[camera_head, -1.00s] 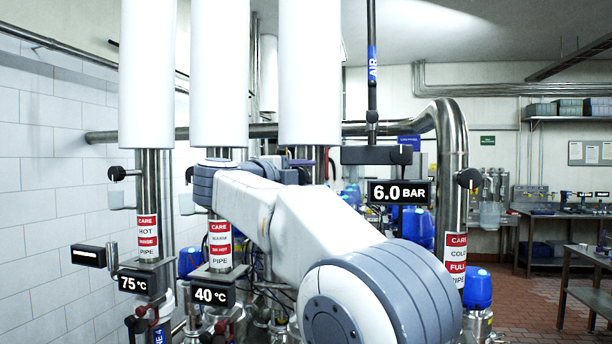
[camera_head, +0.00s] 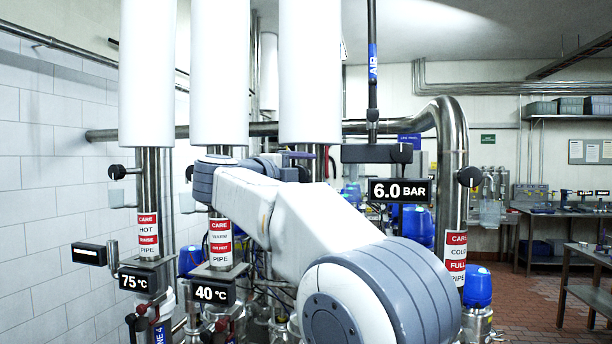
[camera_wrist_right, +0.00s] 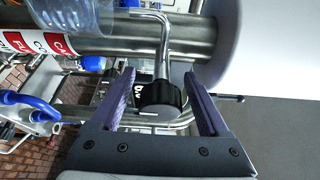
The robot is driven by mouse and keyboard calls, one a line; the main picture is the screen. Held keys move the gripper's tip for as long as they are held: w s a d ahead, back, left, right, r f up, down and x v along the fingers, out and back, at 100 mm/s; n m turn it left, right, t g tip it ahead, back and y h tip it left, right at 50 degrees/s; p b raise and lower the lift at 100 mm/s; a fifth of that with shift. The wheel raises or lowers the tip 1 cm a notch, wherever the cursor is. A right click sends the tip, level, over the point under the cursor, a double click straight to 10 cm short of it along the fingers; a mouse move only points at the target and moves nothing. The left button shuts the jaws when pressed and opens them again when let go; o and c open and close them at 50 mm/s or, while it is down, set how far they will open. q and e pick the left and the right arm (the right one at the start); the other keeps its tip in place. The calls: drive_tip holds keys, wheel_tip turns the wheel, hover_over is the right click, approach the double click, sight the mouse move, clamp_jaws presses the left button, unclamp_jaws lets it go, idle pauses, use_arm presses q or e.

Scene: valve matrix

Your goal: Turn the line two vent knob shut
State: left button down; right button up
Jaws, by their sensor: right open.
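In the right wrist view a black round knob (camera_wrist_right: 158,98) with small white lettering sits between the two purple fingers of my right gripper (camera_wrist_right: 158,77). The fingers are apart on either side of it, with a gap showing on each side. A bent steel tube (camera_wrist_right: 163,35) rises beside the knob, across a thick steel pipe (camera_wrist_right: 190,42). In the head view my right arm reaches in from the bottom and bends back to the right. Its gripper (camera_head: 299,156) shows only in part, in front of the third pipe. My left gripper is not in view.
In the head view, 75 °C (camera_head: 137,282) and 40 °C (camera_head: 212,293) displays hang on the left pipes. A 6.0 BAR display (camera_head: 399,191) is at right. Black side knobs (camera_head: 117,172) stick out nearby.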

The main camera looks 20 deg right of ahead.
drive_tip(key=b+v, duration=0.3)
drive_tip(key=v, duration=0.7)
drive_tip(key=shift+s+a, duration=0.15)
drive_tip(key=shift+a, duration=0.05)
